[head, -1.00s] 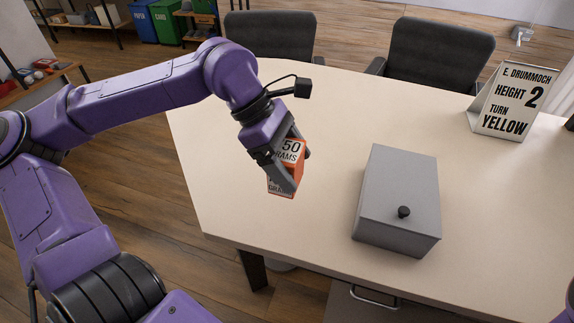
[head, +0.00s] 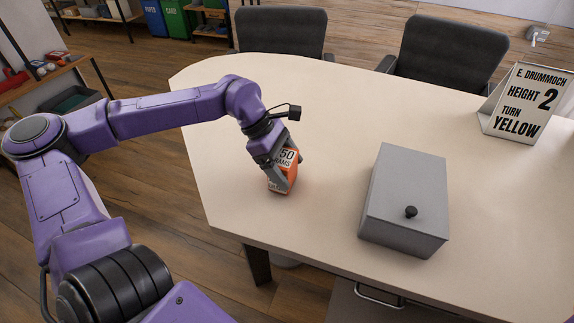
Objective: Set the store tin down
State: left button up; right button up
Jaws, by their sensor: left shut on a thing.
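The store tin (head: 289,172) is an orange and white box-shaped tin with "50 GRAMS" lettering. It is in the head view, at the left part of the pale table (head: 330,110). My left gripper (head: 282,172) is shut on it from above, with a finger across its near face. The tin looks upright and its lower end is at or just above the table top; I cannot tell whether it touches. My right gripper is out of view.
A grey box (head: 405,200) with a black knob stands right of the tin. A sign (head: 525,103) reading "E. Drummoch, height 2, turn yellow" stands at the far right. Two dark chairs (head: 282,32) are behind the table. The table between tin and box is clear.

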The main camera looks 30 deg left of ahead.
pick_arm(q)
jog(key=o, duration=1.6)
jog(key=shift+f, duration=0.15)
jog(key=shift+a+r, duration=0.1)
jog(key=shift+r, duration=0.3)
jog(key=p+v, duration=0.1)
jog(key=v, duration=1)
jog(key=shift+s+a+r, duration=0.1)
jog(key=shift+a+r, duration=0.1)
